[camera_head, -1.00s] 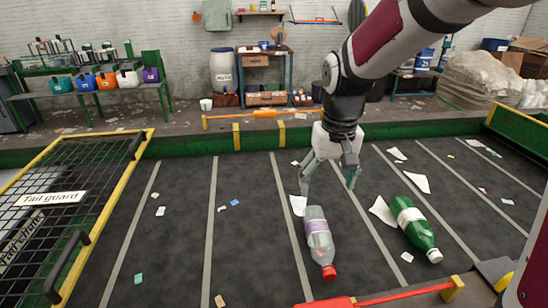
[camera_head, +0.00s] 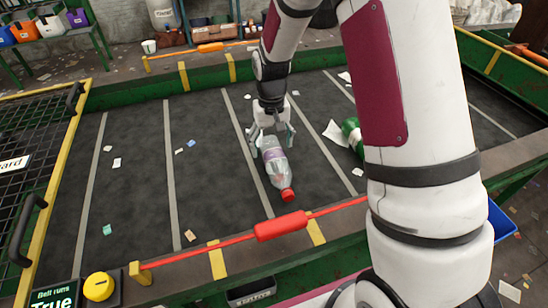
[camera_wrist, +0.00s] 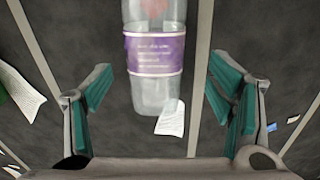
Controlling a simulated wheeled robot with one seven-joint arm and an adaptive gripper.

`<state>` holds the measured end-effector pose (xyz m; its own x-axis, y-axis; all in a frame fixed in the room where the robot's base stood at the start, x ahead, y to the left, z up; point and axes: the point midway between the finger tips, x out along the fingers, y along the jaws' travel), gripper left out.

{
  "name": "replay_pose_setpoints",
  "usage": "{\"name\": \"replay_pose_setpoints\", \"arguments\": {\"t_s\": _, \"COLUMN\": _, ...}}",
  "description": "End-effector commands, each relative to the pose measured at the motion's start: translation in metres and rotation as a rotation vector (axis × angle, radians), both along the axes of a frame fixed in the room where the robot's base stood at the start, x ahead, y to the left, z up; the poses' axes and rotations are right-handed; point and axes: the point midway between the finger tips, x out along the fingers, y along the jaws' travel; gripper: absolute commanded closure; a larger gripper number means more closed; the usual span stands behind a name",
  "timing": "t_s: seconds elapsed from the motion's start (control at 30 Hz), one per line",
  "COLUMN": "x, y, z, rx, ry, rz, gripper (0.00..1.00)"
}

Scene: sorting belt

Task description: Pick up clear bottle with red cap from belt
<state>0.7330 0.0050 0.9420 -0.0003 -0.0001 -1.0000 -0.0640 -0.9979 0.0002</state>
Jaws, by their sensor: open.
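The clear bottle (camera_head: 275,162) with a red cap and a purple label lies on the dark belt (camera_head: 135,190), its cap toward the near edge. In the wrist view the bottle (camera_wrist: 157,95) shows its label and base, with the cap out of frame. My gripper (camera_head: 269,143) is low over the base end of the bottle. It is open, with its teal-padded fingers (camera_wrist: 164,90) apart on either side of the bottle's line. I see a gap between the bottle and each finger.
A green bottle (camera_head: 352,133) lies to the right, partly hidden by my arm. Paper scraps (camera_head: 334,133) are scattered on the belt. A red pull cord with a thick red handle (camera_head: 281,226) runs along the near edge. A tail guard mesh (camera_head: 28,150) stands at left.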

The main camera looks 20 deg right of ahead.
Motion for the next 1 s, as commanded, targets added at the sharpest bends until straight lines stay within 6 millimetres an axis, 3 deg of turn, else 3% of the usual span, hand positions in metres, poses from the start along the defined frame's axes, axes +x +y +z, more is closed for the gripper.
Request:
{"name": "replay_pose_setpoints", "arguments": {"t_s": 0.17, "x": -0.001, "y": -0.002, "z": -0.012, "rx": 0.000, "ry": 0.002, "rz": -0.001, "gripper": 0.24}}
{"name": "replay_pose_setpoints", "arguments": {"t_s": 0.43, "x": -0.002, "y": -0.006, "z": -0.048, "rx": 0.000, "ry": 0.002, "rz": 0.000, "gripper": 0.24}}
{"name": "replay_pose_setpoints", "arguments": {"t_s": 0.77, "x": -0.001, "y": -0.006, "z": -0.055, "rx": 0.000, "ry": 0.000, "rz": 0.000, "gripper": 0.24}}
{"name": "replay_pose_setpoints", "arguments": {"t_s": 0.93, "x": -0.001, "y": -0.006, "z": -0.055, "rx": 0.000, "ry": 0.000, "rz": 0.000, "gripper": 0.63}}
{"name": "replay_pose_setpoints", "arguments": {"t_s": 1.0, "x": -0.001, "y": -0.006, "z": -0.055, "rx": 0.000, "ry": 0.000, "rz": 0.000, "gripper": 0.66}}
